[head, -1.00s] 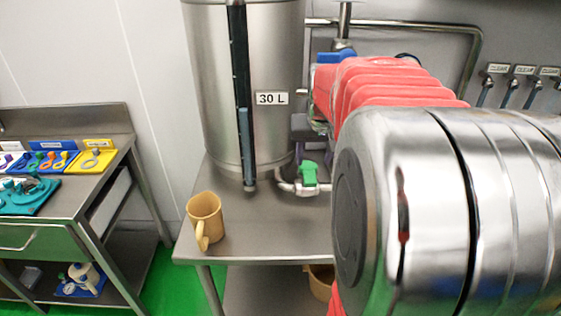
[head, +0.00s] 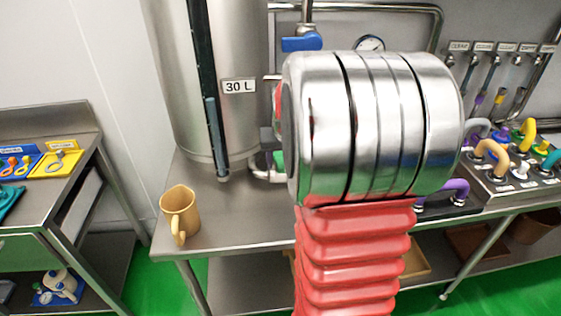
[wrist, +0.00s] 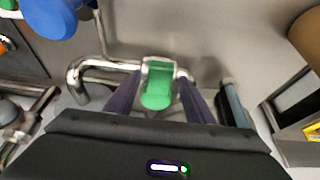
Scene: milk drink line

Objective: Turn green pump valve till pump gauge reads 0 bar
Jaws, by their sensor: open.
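The green pump valve (wrist: 157,92) shows in the wrist view, its green handle on a bent metal pipe. My gripper (wrist: 158,80) is open, with one dark finger on each side of the green handle. I cannot tell whether either finger touches it. In the head view only a sliver of the green valve (head: 278,160) shows beside my arm, and my gripper is hidden. A round white-faced gauge (head: 370,43) stands behind my arm, its lower part covered. Its reading is too small to make out.
A steel tank (head: 228,120) labelled 30 L stands on the steel table (head: 225,222). A tan mug (head: 180,214) is at the table's left front. A blue valve handle (head: 301,43) sits above. Several coloured hoses (head: 490,155) are at the right.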

